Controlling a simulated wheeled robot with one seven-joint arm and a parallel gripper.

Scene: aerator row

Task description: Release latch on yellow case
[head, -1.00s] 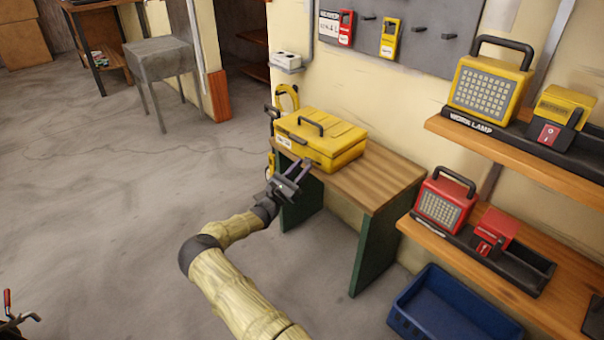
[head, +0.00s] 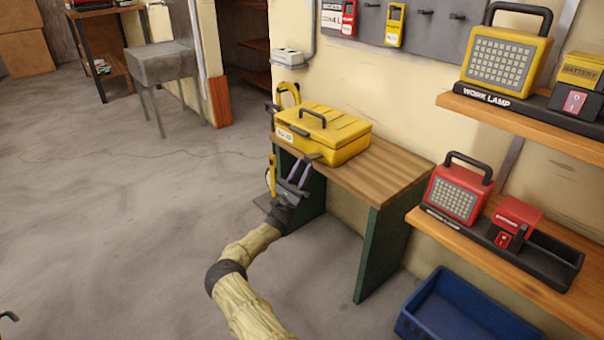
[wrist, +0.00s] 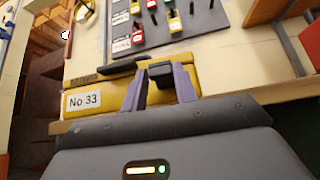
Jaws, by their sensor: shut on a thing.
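The yellow case (head: 322,132) sits on the wooden-topped bench, lid down, with a black handle on top. In the wrist view its front face (wrist: 108,95) carries a white "No 33" label. My gripper (head: 302,165) is at the front of the case. In the wrist view my gripper (wrist: 160,82) has its two purple-grey fingers on either side of a small black latch (wrist: 160,71) and is shut on it. The fingers hide part of the latch and the case front.
The bench top (head: 385,180) is clear to the right of the case. A yellow work lamp (head: 505,55) and a red lamp (head: 458,190) stand on wall shelves at right. A blue crate (head: 460,310) is on the floor below them.

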